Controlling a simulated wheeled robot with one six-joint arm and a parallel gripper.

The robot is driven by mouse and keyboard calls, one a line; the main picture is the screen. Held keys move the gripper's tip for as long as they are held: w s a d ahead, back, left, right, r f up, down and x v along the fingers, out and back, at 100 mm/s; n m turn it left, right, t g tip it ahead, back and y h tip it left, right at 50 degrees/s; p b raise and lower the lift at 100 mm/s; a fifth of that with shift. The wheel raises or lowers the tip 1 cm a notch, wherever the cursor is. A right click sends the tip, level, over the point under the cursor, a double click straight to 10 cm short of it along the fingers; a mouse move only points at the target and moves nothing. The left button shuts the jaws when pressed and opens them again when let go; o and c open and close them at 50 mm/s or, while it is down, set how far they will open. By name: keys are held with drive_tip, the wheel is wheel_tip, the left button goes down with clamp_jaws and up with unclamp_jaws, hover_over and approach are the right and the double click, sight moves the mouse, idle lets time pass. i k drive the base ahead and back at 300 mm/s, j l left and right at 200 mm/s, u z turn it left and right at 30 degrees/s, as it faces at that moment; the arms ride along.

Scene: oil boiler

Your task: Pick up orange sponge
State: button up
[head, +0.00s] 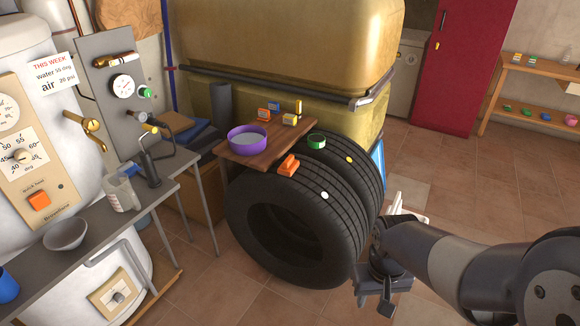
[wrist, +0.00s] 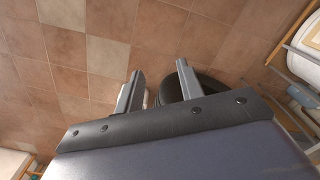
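An orange block (head: 289,165), which looks like the sponge, lies on top of the front black tire (head: 262,225) in the head view, beside the wooden board's front edge. It has an uneven, stepped shape. A smaller orange item with a label (head: 263,114) stands on the board farther back. My gripper (head: 375,290) is low at the right of the tires, well away from the orange block. In the wrist view my gripper (wrist: 160,85) has its two fingers apart, with nothing clearly held between them. The orange block is not visible in the wrist view.
The wooden board (head: 245,156) holds a purple bowl (head: 247,140) and small items. A green-rimmed round item (head: 316,141), a yellow piece (head: 349,159) and a white piece (head: 324,195) lie on the tires. A grey bench (head: 105,215) stands left. Tiled floor is clear at right.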

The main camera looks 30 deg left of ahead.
sight(290, 165)
drive_tip(key=i+j+z, duration=0.35)
drive_tip(key=j, duration=0.85)
drive_tip(key=i+j+z, duration=0.15)
drive_tip(key=j+z, duration=0.2)
drive_tip(key=j, duration=0.95)
drive_tip(key=j+z, duration=0.35)
drive_tip(key=j, duration=0.95)
